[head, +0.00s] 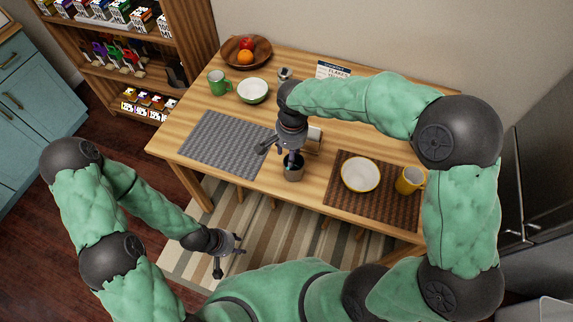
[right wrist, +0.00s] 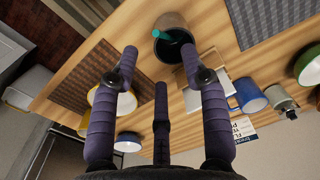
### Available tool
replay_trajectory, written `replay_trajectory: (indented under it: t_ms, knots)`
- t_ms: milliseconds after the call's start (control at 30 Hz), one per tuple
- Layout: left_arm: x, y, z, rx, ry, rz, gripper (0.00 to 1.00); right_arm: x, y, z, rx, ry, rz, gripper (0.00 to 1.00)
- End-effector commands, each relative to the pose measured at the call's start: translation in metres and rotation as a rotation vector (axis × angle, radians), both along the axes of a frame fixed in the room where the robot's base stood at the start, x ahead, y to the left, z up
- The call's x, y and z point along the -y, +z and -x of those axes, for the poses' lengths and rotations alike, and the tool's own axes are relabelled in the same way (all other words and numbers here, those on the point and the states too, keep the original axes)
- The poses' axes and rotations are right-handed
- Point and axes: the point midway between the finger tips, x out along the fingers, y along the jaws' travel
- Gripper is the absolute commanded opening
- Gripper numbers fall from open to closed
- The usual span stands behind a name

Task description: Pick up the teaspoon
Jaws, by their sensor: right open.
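A dark cup or holder (right wrist: 164,48) stands near the table's front edge, with a teal handle-like piece (right wrist: 174,36) showing in its mouth. That piece may be the teaspoon; its lower part is hidden inside. The cup also shows in the head view (head: 293,173), just below my right gripper (head: 279,151). My right gripper is open and empty. In the right wrist view its fingertips (right wrist: 158,62) are spread either side of the cup's mouth, with a gap between them. My left gripper (head: 230,254) is open and empty, low in front of the table, over the striped rug.
A grey placemat (head: 215,143) lies left. A brown placemat (head: 347,204) bears a white bowl (head: 360,176) and a yellow mug (head: 408,182) on the right. A green mug (head: 219,85), green bowl (head: 253,92) and fruit bowl (head: 233,57) stand behind. My right forearm spans the back right.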

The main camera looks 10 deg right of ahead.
Motion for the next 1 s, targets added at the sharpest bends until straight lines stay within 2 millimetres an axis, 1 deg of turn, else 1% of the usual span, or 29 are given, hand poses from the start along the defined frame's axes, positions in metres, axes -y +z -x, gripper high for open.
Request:
replay_trajectory:
  t_ms: [33,233,300,467,533,700,800,900,1000]
  knots:
    - [0.0,-0.003,0.0,-0.001,0.0,0.0,0.4,0.0,-0.009,0.001,-0.003,0.0,0.001,0.46]
    - [0.0,-0.012,0.0,-0.001,0.0,0.0,0.4,0.0,-0.039,0.0,-0.004,0.002,0.0,0.46]
    - [0.0,-0.013,0.0,-0.001,0.0,0.0,0.4,0.0,-0.046,-0.001,-0.002,0.002,0.001,0.46]
    - [0.0,-0.016,0.0,0.0,0.0,0.0,0.4,0.0,-0.054,-0.002,0.0,0.002,0.0,0.46]
    - [0.0,-0.018,0.0,0.0,0.0,0.0,0.4,0.002,-0.06,-0.003,-0.001,0.002,0.0,0.46]
    - [0.0,-0.028,0.0,0.0,0.0,0.0,0.4,0.006,-0.084,-0.005,-0.002,0.001,0.0,0.46]
    - [0.0,-0.032,0.0,0.0,0.0,0.0,0.4,0.005,-0.097,-0.005,-0.003,0.003,0.0,0.46]
    - [0.0,-0.033,0.0,0.0,0.0,0.0,0.4,0.005,-0.102,-0.006,-0.001,0.003,0.0,0.46]
    - [0.0,-0.032,0.0,0.0,0.0,0.0,0.4,0.005,-0.101,-0.006,0.0,0.003,0.0,0.46]
